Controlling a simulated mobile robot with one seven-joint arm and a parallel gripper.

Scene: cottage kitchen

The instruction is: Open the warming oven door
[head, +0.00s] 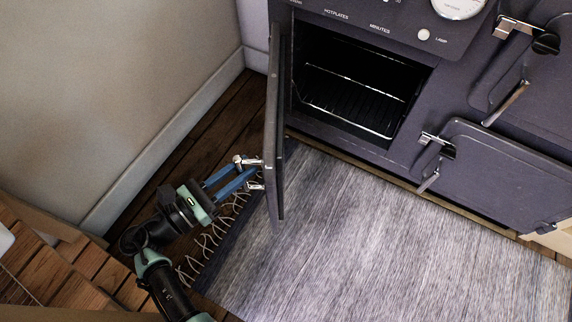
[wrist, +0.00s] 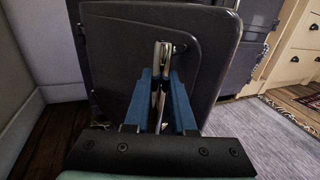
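The warming oven door (head: 274,120), a dark panel hinged at its left side, stands swung wide open, roughly square to the range front. Behind it the oven cavity (head: 350,85) shows a wire rack and looks otherwise empty. My gripper (head: 254,177) is at the door's outer face, by its silver handle (head: 243,162). In the wrist view the door's outer face (wrist: 115,65) fills the middle. The handle (wrist: 158,90) runs between my two blue fingers, with narrow gaps on both sides. The fingers look apart, around the handle rather than clamped on it.
A grey woven rug (head: 370,230) covers the floor before the dark range. The beige wall (head: 110,90) with its skirting stands close on the left. Another closed range door (head: 500,180) is to the right. The floor over the rug is clear.

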